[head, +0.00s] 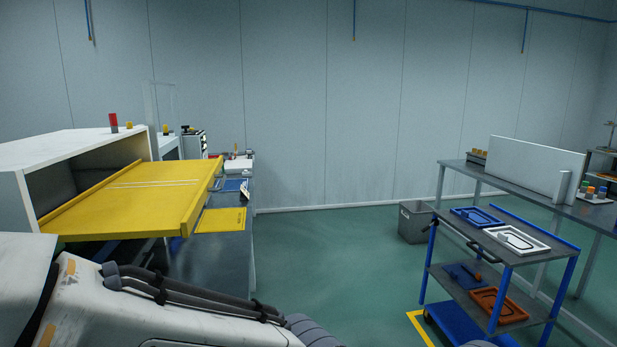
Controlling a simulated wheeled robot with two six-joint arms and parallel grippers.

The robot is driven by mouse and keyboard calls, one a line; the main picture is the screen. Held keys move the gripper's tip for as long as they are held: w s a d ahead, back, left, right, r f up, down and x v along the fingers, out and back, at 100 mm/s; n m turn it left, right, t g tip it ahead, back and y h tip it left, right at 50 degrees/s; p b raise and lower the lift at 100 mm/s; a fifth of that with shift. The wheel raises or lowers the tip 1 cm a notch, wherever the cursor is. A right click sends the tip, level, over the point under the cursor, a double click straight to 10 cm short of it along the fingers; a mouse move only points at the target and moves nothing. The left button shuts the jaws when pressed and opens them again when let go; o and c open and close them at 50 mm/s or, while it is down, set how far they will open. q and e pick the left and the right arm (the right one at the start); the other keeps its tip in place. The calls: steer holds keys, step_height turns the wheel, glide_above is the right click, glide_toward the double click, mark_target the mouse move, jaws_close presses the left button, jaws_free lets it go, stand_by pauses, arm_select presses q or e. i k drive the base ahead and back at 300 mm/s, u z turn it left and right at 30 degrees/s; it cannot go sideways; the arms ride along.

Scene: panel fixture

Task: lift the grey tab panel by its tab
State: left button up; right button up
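I cannot make out a panel that is clearly the grey tab panel. A white or pale grey panel (516,240) with a dark outlined shape lies on the top shelf of the blue-legged cart (462,228) at the right. It is too small to tell whether it has a tab. A blue panel (477,217) lies beside it on the same shelf. My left arm crosses the bottom left, and its gripper is outside the picture. My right gripper is not in view either.
A yellow sloped surface (130,205) juts from a white housing at the left, above a bench. A yellow panel (221,220) lies beside it. An orange panel (500,304) is on the cart's lower shelf. A grey bin (413,222) stands behind the cart. The green middle floor is clear.

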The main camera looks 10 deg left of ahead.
mark_target(519, 243)
steer(key=z, duration=0.55)
steer(key=i, duration=1.85)
steer(key=u, duration=0.3)
